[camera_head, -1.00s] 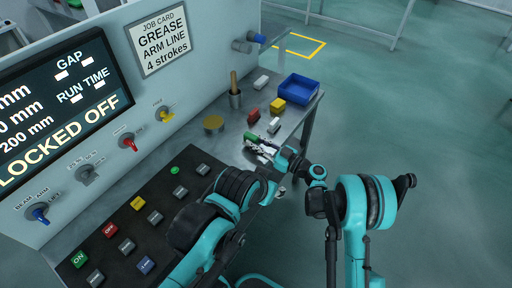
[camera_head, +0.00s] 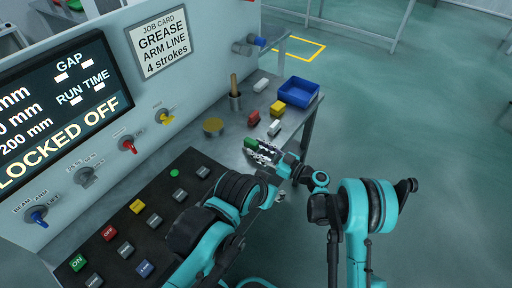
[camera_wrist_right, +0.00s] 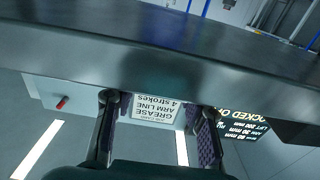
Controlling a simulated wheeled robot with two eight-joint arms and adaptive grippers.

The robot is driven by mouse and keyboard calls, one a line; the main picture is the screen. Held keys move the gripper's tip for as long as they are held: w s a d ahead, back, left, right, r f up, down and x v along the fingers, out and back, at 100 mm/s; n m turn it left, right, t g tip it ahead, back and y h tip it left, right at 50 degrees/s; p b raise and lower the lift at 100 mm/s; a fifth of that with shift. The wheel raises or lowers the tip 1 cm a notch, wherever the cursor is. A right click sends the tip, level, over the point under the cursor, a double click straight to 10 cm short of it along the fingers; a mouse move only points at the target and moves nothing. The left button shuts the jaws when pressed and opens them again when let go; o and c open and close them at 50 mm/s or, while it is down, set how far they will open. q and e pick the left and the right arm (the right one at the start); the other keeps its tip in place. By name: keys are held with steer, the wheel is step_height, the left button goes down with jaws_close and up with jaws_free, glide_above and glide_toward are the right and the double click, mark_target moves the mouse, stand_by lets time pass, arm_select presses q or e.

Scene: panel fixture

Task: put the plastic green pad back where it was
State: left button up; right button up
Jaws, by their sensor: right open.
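The green pad (camera_head: 250,142) lies at the grey bench's near right part, just beyond my right gripper (camera_head: 262,153). In the head view the fingers are close beside the pad; I cannot tell whether they touch it. In the right wrist view my right gripper (camera_wrist_right: 155,125) has its two fingers wide apart, and no pad shows between them. My left arm crosses the button panel, and its gripper is hidden behind the arm links.
A red block (camera_head: 253,118), a yellow block (camera_head: 277,107), white blocks (camera_head: 274,128) and a blue tray (camera_head: 299,91) stand farther back on the bench. A cup (camera_head: 235,101) and a brass disc (camera_head: 213,126) are left of them. The button panel (camera_head: 150,218) lies nearer.

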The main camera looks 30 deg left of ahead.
steer(key=d+p, duration=0.2)
steer(key=d, duration=0.8)
steer(key=shift+s+d+f, duration=0.25)
steer(key=shift+s+d, duration=0.15)
steer(key=d+r+m+t+h, duration=0.3)
steer(key=d+r+m+h, duration=0.5)
steer(key=d+r, duration=0.4)
steer(key=s+d+m+t+h, duration=0.1)
steer(key=s+d+m+h, duration=0.2)
steer(key=s+d, duration=0.3)
steer(key=s+d+r+m+t+h, duration=0.1)
steer(key=s+d+m+h, duration=0.2)
steer(key=d, duration=0.9)
steer(key=s+d+m+t+h, duration=0.1)
steer(key=s+d+m+h, duration=0.2)
steer(key=s+d, duration=0.6)
steer(key=shift+r+h, duration=0.25)
steer(key=shift+h, duration=0.55)
